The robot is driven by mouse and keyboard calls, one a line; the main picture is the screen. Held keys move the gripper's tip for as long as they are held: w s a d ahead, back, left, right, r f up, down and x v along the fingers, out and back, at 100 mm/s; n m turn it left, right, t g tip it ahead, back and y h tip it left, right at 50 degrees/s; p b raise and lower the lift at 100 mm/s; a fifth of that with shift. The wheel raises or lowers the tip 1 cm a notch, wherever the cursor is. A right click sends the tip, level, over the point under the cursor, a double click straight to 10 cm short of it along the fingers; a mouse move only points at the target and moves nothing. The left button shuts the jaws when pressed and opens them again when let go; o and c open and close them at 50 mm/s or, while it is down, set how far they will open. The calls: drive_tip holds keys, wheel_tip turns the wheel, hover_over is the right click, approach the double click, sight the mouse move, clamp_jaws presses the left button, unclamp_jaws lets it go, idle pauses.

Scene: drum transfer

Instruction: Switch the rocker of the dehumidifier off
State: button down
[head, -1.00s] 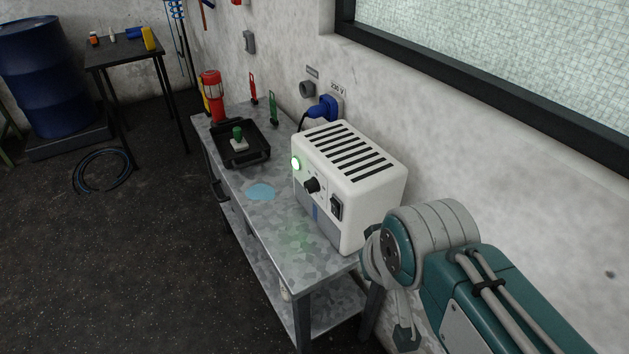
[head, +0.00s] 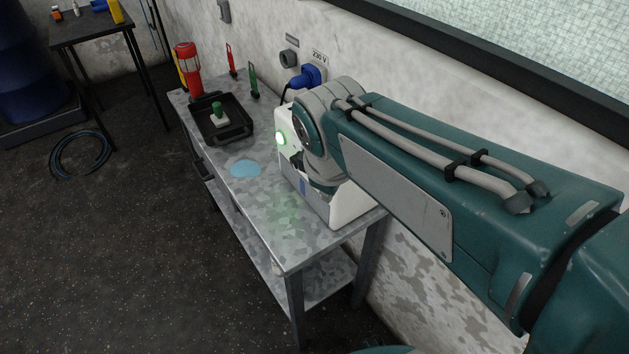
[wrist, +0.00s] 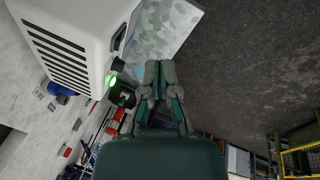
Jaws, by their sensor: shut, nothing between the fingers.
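The dehumidifier (head: 348,205) is a white box on a metal bench, with a lit green lamp (head: 281,139) and a dark knob (head: 296,159) on its front. My arm covers much of it in the head view, including the rocker. In the wrist view the dehumidifier (wrist: 65,40) fills the upper left, its front seen nearly edge-on. A dark part on that front, probably the rocker (wrist: 119,38), shows there; its position cannot be read. My gripper (wrist: 158,68) is shut and empty, in front of the panel and apart from it. The head view hides the fingers.
The bench (head: 265,225) also holds a black tray (head: 240,133) with a green-handled item, a pale blue puddle (head: 245,169) and a red lantern (head: 187,68). A blue plug (head: 308,76) sits in the wall socket.

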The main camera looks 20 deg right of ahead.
drive_tip(key=w+a+f+n+g+h, duration=0.1)
drive_tip(key=w+a+f+n, duration=0.1)
drive_tip(key=w+n, duration=0.3)
drive_tip(key=w+a+f+n+g+h, duration=0.1)
drive_tip(key=w+a+n+h, duration=0.1)
drive_tip(key=w+n, duration=0.4)
drive_tip(key=shift+a+f+n, duration=0.35)
drive_tip(key=shift+a+n, duration=0.45)
drive_tip(key=w+d+f, duration=0.2)
drive_tip(key=d+f, duration=0.5)
drive_tip(key=f, duration=0.1)
drive_tip(key=shift+w+d+f, duration=0.2)
drive_tip(key=shift+w+f, duration=0.05)
drive_tip(key=shift+f, duration=0.1)
drive_tip(key=shift+w+d+r+g+y, duration=0.15)
drive_tip(key=shift+d+g+y, duration=0.15)
drive_tip(key=shift+d+y, duration=0.4)
drive_tip(key=shift+a+r, duration=0.15)
